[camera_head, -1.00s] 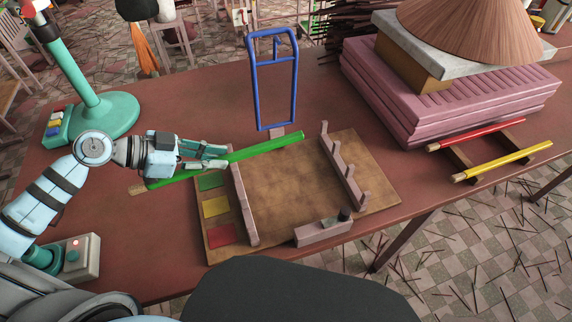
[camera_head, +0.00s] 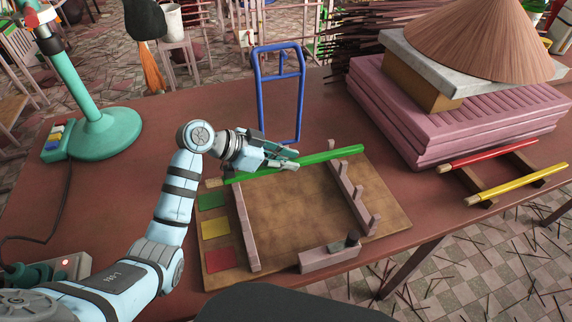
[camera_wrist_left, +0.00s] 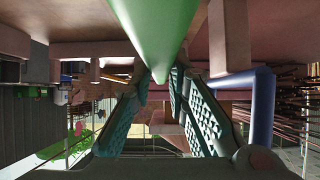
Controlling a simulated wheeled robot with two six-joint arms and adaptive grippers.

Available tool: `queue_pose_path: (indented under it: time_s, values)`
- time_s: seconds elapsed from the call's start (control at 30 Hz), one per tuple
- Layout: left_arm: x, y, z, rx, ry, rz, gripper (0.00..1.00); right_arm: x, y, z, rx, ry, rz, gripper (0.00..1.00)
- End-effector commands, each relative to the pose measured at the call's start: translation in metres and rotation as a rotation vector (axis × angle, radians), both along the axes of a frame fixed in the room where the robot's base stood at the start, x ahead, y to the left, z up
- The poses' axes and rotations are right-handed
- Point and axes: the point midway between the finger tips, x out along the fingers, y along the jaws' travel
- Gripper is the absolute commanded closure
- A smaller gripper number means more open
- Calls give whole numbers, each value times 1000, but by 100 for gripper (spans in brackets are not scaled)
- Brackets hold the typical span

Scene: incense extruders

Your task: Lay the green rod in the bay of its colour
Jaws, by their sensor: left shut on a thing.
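The green rod (camera_head: 335,154) with a wooden tip at its left end is held in my left gripper (camera_head: 288,160). It lies across the far end of the wooden rack board (camera_head: 385,212). Its right end reaches past the far end of the right notched rail (camera_head: 350,184), and its left tip is near the green square (camera_head: 212,200). I cannot tell whether it touches the rails. In the left wrist view the green rod (camera_wrist_left: 155,30) runs above and between the two fingers (camera_wrist_left: 160,100). My right gripper is out of view.
Yellow (camera_head: 214,227) and red (camera_head: 219,258) squares mark the other bays, which are empty. A blue frame (camera_head: 260,100) stands just behind the board. A red rod (camera_head: 490,154) and a yellow rod (camera_head: 520,182) lie on a holder at the right.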

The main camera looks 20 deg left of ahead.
Motion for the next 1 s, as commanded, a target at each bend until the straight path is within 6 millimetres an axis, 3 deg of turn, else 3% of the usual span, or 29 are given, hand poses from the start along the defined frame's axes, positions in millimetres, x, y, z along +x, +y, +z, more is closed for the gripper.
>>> queue_pose_path:
  time_s: [0.1, 0.57, 0.6, 0.7, 1.0]
  values:
    - [0, 0, -18, -1, 1, 1, 100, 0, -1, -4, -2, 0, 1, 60]
    - [-1, 1, -26, -1, -1, 0, 100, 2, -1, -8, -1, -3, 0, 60]
    - [-1, 1, -25, -1, -1, 0, 78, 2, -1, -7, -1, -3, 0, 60]
    - [-1, 1, -25, -1, -1, 0, 65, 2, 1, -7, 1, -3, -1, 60]
    - [0, 1, -23, -1, -1, 1, 65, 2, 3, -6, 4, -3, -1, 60]
